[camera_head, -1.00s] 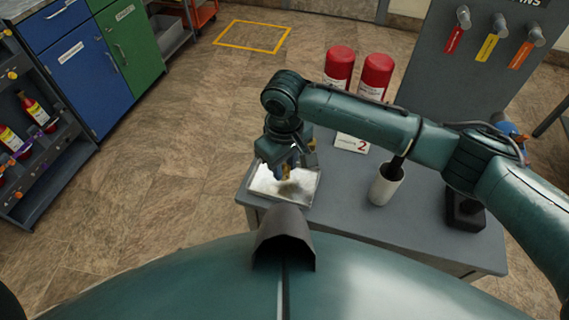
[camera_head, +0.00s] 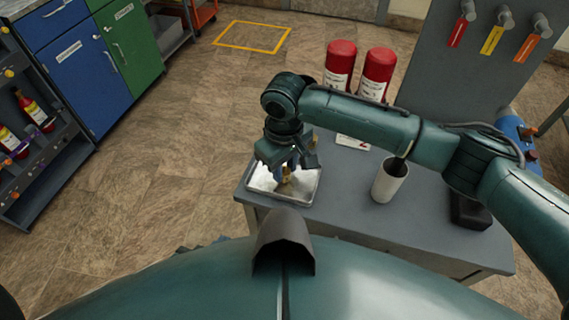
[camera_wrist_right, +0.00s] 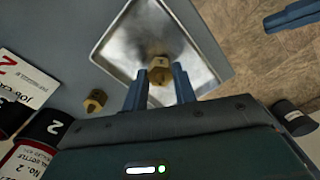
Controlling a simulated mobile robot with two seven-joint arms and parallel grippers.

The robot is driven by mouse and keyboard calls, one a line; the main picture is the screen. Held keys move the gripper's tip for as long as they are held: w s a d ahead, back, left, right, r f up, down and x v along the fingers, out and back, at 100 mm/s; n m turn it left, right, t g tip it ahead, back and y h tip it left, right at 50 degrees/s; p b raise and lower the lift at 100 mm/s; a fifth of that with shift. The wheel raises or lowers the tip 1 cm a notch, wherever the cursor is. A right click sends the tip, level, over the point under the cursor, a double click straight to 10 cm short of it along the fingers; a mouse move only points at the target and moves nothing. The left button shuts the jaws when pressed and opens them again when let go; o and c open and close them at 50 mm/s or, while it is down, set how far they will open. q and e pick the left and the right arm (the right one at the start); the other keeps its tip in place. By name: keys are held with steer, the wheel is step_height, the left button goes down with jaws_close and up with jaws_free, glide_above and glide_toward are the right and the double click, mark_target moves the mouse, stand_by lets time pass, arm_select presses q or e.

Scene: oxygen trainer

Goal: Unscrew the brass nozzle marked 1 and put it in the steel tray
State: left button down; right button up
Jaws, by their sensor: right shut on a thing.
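My right gripper (camera_head: 286,180) points down over the steel tray (camera_head: 311,190) at the table's left end. It is shut on a brass nozzle (camera_wrist_right: 160,75), which sits between the blue fingertips in the right wrist view. The mark on its face is too small to read surely. I cannot tell whether the nozzle touches the tray floor (camera_wrist_right: 192,45). A second brass nozzle (camera_wrist_right: 95,101) is on the grey table beside the tray. Two blue bars at the upper right of the right wrist view look like my left gripper (camera_wrist_right: 292,16); their gap is unclear.
A white cup (camera_head: 389,182) with a dark thing in it and a black block (camera_head: 469,212) stand on the table. A card marked 2 (camera_head: 354,142) lies behind. Two red cylinders (camera_head: 340,62) (camera_head: 377,70) stand at the back. Floor is open left of the table.

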steer(key=shift+f, duration=0.2)
steer(key=o, duration=1.1)
step_height(320, 180, up, 13)
steer(key=shift+r, duration=0.1)
stand_by(0.4)
